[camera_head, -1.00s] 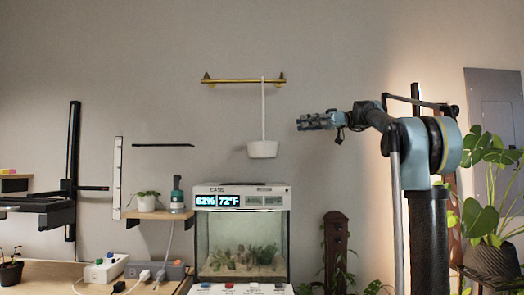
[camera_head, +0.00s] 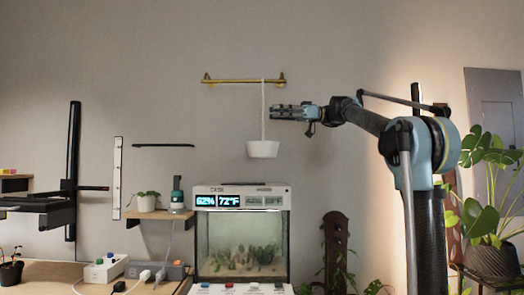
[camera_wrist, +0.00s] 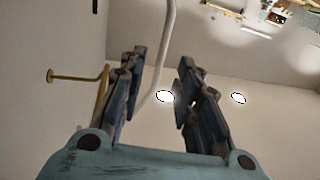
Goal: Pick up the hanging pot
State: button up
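The hanging pot (camera_head: 262,149) is a small white pot on a long thin white hanger (camera_head: 263,105). The hanger hangs from a brass rail (camera_head: 243,81) on the wall. My gripper (camera_head: 272,113) is just right of the hanger, above the pot and below the rail. In the wrist view my gripper (camera_wrist: 158,75) has its two fingers apart with a gap between them. The white hanger (camera_wrist: 165,55) shows in that gap, near or beyond the fingertips; contact cannot be told. The brass rail (camera_wrist: 102,90) shows at left there. The pot is not visible in the wrist view.
A glass terrarium (camera_head: 242,245) with a display top (camera_head: 242,197) stands below the pot. A large leafy plant (camera_head: 488,205) stands at right. The wall around the pot is clear.

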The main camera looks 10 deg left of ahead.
aim_at(263, 125)
jog(key=x, duration=0.3)
jog(key=r+x, duration=0.1)
jog(key=x, duration=0.2)
jog(key=shift+a+r, duration=0.1)
jog(key=shift+r, duration=0.05)
grip_shut()
